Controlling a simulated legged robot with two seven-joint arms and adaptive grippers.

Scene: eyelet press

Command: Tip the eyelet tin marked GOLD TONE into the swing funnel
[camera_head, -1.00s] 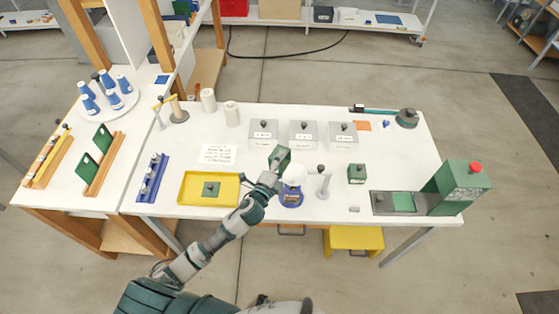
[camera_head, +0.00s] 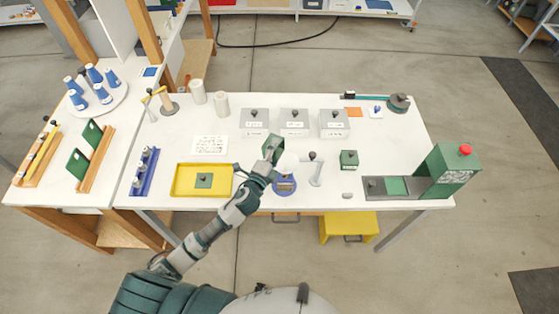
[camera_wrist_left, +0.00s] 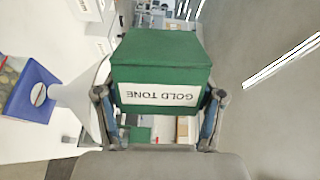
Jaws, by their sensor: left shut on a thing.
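The green tin (camera_head: 272,147) is in my left gripper (camera_head: 262,168), held above the table. Its label reads GOLD TONE upside down in the left wrist view (camera_wrist_left: 160,77), where the two fingers of my left gripper (camera_wrist_left: 160,112) close on its sides. The tin looks tilted; its inside is hidden. The white swing funnel (camera_head: 288,162) is just right of the tin in the head view, over a blue round holder (camera_head: 284,187). The funnel also shows left of the tin in the left wrist view (camera_wrist_left: 82,98). I cannot tell whether tin and funnel touch. My right gripper is out of view.
A grey post (camera_head: 316,172) stands right of the funnel, and another green tin (camera_head: 349,160) beyond it. A yellow tray (camera_head: 181,190) holding a green knobbed piece (camera_head: 204,181) lies left. Several grey bins (camera_head: 294,123) stand behind. A green press (camera_head: 450,170) is at right.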

